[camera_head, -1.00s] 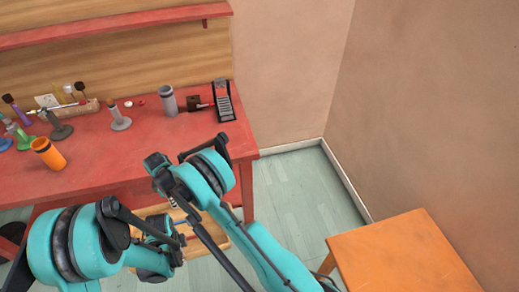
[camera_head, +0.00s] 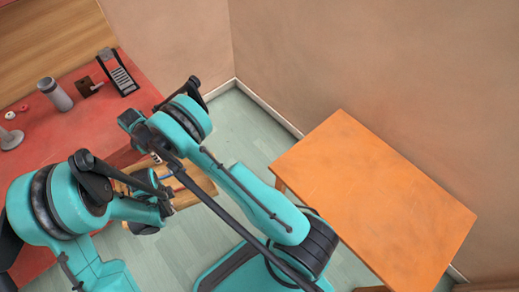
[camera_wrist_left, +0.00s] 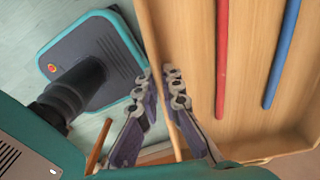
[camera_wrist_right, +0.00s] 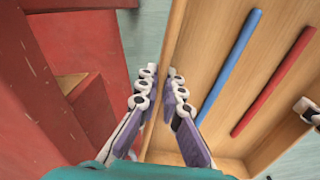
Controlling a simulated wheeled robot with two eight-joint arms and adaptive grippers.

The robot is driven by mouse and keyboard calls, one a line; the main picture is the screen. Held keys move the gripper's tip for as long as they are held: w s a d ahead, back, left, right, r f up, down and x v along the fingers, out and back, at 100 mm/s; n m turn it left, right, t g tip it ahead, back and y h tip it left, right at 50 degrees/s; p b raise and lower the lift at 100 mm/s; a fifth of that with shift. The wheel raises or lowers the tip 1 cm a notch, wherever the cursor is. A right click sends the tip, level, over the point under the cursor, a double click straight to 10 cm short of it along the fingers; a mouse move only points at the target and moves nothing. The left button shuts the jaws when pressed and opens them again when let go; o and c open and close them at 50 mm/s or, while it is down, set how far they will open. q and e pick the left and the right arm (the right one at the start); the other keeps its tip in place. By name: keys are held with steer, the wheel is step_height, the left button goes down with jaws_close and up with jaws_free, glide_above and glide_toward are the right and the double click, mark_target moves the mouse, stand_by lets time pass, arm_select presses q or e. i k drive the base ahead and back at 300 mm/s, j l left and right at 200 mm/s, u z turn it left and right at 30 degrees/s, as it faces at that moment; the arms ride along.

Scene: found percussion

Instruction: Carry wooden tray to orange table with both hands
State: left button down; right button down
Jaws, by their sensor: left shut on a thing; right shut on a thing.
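The wooden tray (camera_head: 203,190) shows in part in the head view, mostly hidden behind my arms, beside the red workbench. My left gripper (camera_wrist_left: 160,80) is shut on one side wall of the tray, one finger on each side of it. My right gripper (camera_wrist_right: 160,78) is shut on another wall of the tray in the same way. A red stick (camera_wrist_left: 222,50) and a blue stick (camera_wrist_left: 283,50) lie inside on the tray floor (camera_wrist_left: 253,75). The orange table (camera_head: 370,195) stands to the right in the head view, apart from the tray, its top bare.
The red workbench (camera_head: 40,135) at the left holds a grey cylinder (camera_head: 55,93), a black stepped stand (camera_head: 117,72) and small items. Green floor (camera_head: 240,135) is open between workbench and orange table. Walls meet in a corner behind the table.

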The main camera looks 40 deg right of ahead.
mark_target(368, 187)
steer(key=z, duration=1.4)
steer(key=l+z, duration=0.5)
steer(key=i+l+z, duration=0.1)
steer(key=l+z, duration=0.35)
steer(key=l, duration=0.1)
steer(key=i, duration=0.05)
